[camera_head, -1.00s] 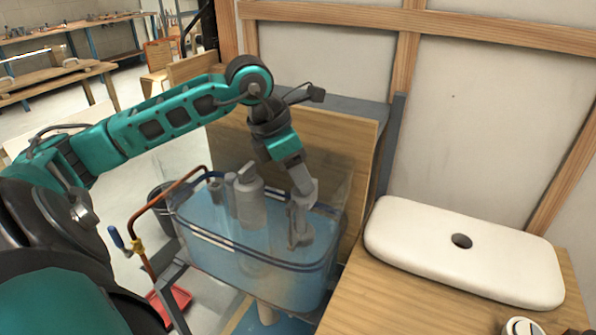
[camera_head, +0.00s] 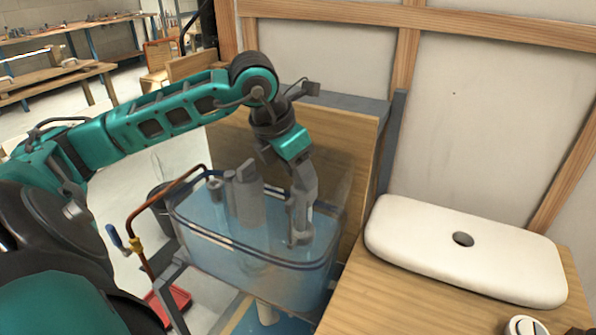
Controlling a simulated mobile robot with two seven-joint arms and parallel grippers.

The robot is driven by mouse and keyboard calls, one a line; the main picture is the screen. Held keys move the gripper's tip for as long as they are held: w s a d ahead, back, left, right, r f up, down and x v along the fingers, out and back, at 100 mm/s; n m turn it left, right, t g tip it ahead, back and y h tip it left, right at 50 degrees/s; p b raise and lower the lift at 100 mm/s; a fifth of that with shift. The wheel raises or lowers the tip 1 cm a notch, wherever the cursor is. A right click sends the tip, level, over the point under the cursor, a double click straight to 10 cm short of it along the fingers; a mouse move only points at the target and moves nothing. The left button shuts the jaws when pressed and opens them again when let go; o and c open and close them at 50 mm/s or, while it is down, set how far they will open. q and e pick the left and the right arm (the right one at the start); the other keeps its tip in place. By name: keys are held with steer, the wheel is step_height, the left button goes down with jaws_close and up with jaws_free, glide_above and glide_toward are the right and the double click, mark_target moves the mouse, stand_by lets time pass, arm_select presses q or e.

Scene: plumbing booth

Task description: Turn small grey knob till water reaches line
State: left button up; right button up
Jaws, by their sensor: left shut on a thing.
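A clear open tank (camera_head: 205,255) holds bluish water, with a dark blue rim or line running around its upper part. A grey valve body (camera_head: 248,200) stands upright inside it, with a smaller grey piece (camera_head: 215,188) to its left. My left gripper (camera_head: 300,238) reaches down into the right part of the tank. It is shut on the small grey knob, which its fingers mostly hide. I cannot tell the exact water height against the line. My right gripper is out of view.
A white tank lid (camera_head: 410,240) with a round hole lies on the wooden bench (camera_head: 375,305) at right. A copper pipe with a blue-handled valve (camera_head: 117,238) stands left of the tank. A wooden panel (camera_head: 345,130) rises close behind it.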

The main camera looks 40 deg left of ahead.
arm_select(q)
steer(key=n+y, duration=0.2)
steer(key=n, duration=0.3)
steer(key=shift+d, duration=0.2)
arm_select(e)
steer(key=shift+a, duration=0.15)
arm_select(q)
steer(key=shift+n, duration=0.3)
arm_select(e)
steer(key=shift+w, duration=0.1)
arm_select(q)
steer(key=o, duration=1.1)
steer(key=shift+c, duration=0.2)
steer(key=p+v, duration=0.2)
steer(key=v, duration=1.1)
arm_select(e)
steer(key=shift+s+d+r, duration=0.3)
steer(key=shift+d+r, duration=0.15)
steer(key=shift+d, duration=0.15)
arm_select(q)
steer(key=shift+d+f, duration=0.1)
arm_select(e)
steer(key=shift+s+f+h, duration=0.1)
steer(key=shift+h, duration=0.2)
